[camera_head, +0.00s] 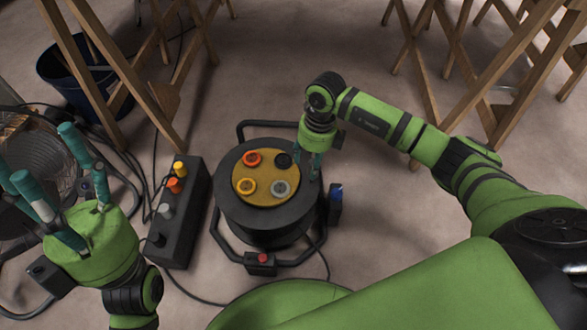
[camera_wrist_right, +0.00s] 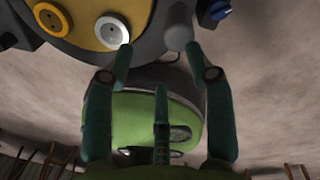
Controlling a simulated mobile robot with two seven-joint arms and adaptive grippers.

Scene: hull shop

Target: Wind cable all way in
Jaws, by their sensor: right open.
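A dark cable reel (camera_head: 228,205) stands on the floor in the middle of the head view, with a yellow top plate (camera_head: 264,172) carrying several round sockets. Black cable (camera_head: 327,262) comes off its lower right and runs along the floor to the left. My right gripper (camera_head: 308,168) points down at the reel's right rim. In the wrist view its fingers (camera_wrist_right: 159,58) are apart. A grey knob (camera_wrist_right: 178,36) on the reel shows just beyond and between the fingertips; I cannot tell whether they touch it. My left gripper (camera_head: 45,160) is at far left, fingers spread and empty, away from the reel.
A black box with coloured buttons (camera_head: 181,215) is left of the reel. A blue plug-like part (camera_head: 335,194) sits at the reel's right side. Wooden trestles (camera_head: 165,95) stand behind, with a dark bucket (camera_head: 80,85) at back left. Loose cables lie on the left floor.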

